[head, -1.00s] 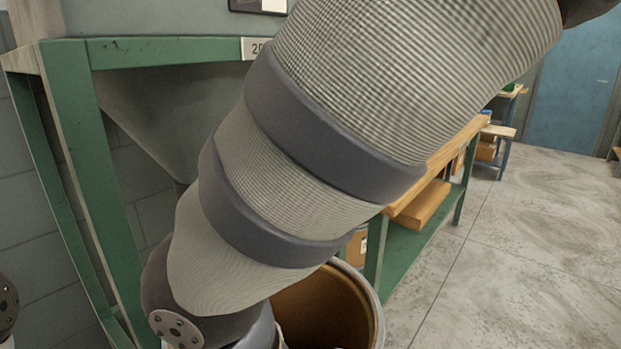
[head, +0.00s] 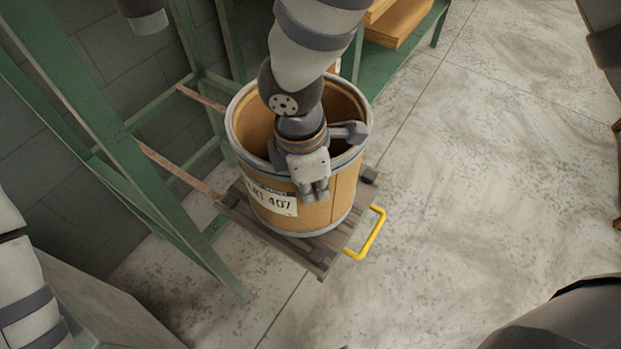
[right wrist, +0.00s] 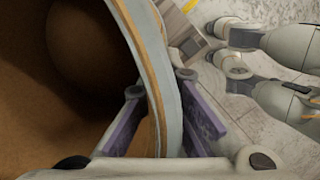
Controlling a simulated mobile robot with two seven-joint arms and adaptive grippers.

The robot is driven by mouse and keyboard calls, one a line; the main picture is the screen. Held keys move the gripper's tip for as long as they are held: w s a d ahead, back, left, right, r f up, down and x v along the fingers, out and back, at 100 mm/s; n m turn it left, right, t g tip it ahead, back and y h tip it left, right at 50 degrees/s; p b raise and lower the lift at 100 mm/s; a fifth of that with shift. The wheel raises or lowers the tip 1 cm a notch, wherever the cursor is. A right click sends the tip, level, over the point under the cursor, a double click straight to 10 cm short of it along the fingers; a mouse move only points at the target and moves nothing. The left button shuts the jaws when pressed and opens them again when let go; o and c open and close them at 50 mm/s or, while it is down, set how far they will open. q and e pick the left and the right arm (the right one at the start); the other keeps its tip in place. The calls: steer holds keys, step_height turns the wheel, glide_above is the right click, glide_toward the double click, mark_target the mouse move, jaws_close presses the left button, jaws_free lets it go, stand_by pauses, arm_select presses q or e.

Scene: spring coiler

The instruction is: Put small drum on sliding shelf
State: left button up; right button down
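The small drum (head: 330,205), a tan open-topped drum with a pale rim and a white label, stands upright on the sliding shelf (head: 330,262). The shelf is a brown slatted platform with dark corner blocks and a yellow handle (head: 372,238), and it sticks out from the green frame. My right gripper (head: 316,192) is at the drum's near rim. In the right wrist view my right gripper (right wrist: 162,100) has one finger inside and one outside the drum wall (right wrist: 152,60), closed up close to it. My left gripper is out of view.
The green stand (head: 150,195) with brown rails is behind and left of the drum. A grey spout (head: 146,20) hangs at upper left. A green bench (head: 395,58) with wooden boxes stands beyond. The floor (head: 470,180) to the right is clear.

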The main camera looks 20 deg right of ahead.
steer(key=shift+w, duration=0.1)
steer(key=shift+f, duration=0.2)
steer(key=c, duration=1.8)
jaws_free()
steer(key=shift+r, duration=0.1)
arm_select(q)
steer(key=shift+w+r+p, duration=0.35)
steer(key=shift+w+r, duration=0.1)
arm_select(e)
step_height(320, 180, up, 12)
steer(key=a, duration=0.1)
steer(key=shift+a, duration=0.25)
